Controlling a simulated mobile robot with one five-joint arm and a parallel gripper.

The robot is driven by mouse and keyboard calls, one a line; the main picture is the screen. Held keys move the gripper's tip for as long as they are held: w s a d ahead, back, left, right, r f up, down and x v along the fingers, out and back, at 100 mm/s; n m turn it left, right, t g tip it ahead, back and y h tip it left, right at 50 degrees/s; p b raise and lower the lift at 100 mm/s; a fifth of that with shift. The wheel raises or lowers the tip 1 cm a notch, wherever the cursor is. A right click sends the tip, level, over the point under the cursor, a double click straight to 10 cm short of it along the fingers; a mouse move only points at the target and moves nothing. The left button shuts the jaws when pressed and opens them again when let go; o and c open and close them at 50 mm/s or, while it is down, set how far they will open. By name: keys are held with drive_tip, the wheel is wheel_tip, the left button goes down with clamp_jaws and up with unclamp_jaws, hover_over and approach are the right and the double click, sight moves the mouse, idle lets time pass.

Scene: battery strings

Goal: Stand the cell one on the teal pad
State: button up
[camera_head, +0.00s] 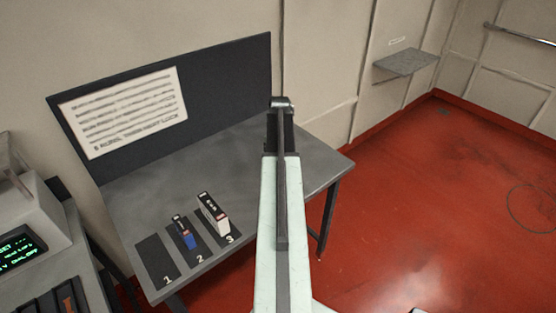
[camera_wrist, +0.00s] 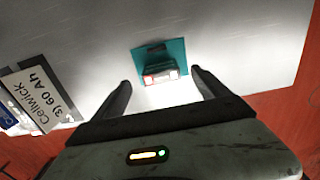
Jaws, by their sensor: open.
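The teal pad (camera_wrist: 176,47) lies on the grey table in the wrist view. A small cell with a dark green body and a white and red end (camera_wrist: 160,74) is on it, within the pad's outline; its label is too small to read. My gripper (camera_wrist: 161,82) is open, with one finger to the left and one to the right of this cell, apart from it. In the head view my gripper (camera_head: 280,104) is over the table's far right part, and my arm hides the teal pad and this cell. The dark pad marked 1 (camera_head: 157,259) is bare.
A blue cell (camera_head: 187,236) stands on pad 2 and a white and black cell (camera_head: 213,213) on pad 3. A large white Cellwick label (camera_wrist: 42,95) shows at left in the wrist view. A dark board (camera_head: 225,82) backs the table (camera_head: 140,200). Red floor lies right.

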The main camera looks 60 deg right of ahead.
wheel_tip(320, 180, up, 6)
drive_tip(key=p, duration=0.4)
drive_tip(key=shift+r+p, duration=0.25)
drive_tip(key=shift+p, duration=0.1)
drive_tip(key=shift+a, duration=0.1)
drive_tip(key=w+a+n, duration=0.6)
drive_tip(key=a+n, duration=0.1)
drive_tip(key=a, duration=0.4)
drive_tip(key=w+a+n, duration=0.5)
drive_tip(key=a+n, duration=0.2)
drive_tip(key=a, duration=0.3)
drive_tip(key=w+a+n, duration=0.6)
drive_tip(key=a+n, duration=0.1)
drive_tip(key=a, duration=0.4)
drive_tip(key=s+a+n, duration=0.1)
drive_tip(key=a+n, duration=1.8)
drive_tip(key=a, duration=0.8)
drive_tip(key=f+b, duration=1)
drive_tip(key=shift+s+d, duration=0.1)
drive_tip(key=shift+s, duration=0.15)
